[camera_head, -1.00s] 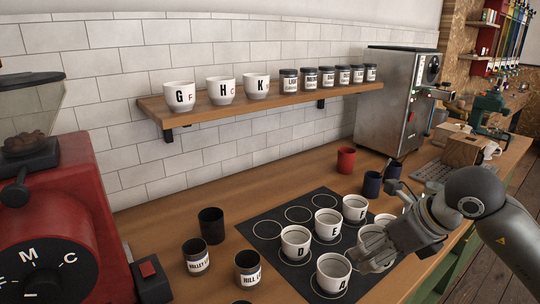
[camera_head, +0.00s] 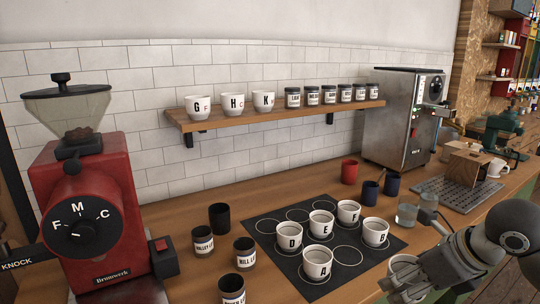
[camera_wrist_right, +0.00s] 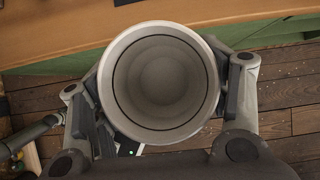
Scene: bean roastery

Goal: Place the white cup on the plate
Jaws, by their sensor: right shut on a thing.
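My right gripper (camera_head: 408,282) is shut on a white cup (camera_head: 402,268) at the counter's front edge. In the right wrist view the cup (camera_wrist_right: 163,80) is seen from above, looks empty, and sits between the fingers of the right gripper (camera_wrist_right: 163,95). Floor shows beneath and around it, so it hangs in front of the counter. Other white cups, marked D (camera_head: 289,236), E (camera_head: 321,224), F (camera_head: 348,212), A (camera_head: 317,262) and B (camera_head: 375,233), stand on a black mat (camera_head: 268,227) with ring outlines. I cannot make out a plate. My left gripper is out of view.
A red grinder (camera_head: 100,195) stands at left, with dark canisters (camera_head: 244,253) beside it. A glass (camera_head: 407,214), blue cups (camera_head: 370,192) and a red cup (camera_head: 350,171) stand behind. A wooden shelf (camera_head: 225,122) holds cups and jars. A steel machine (camera_head: 400,120) stands at right.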

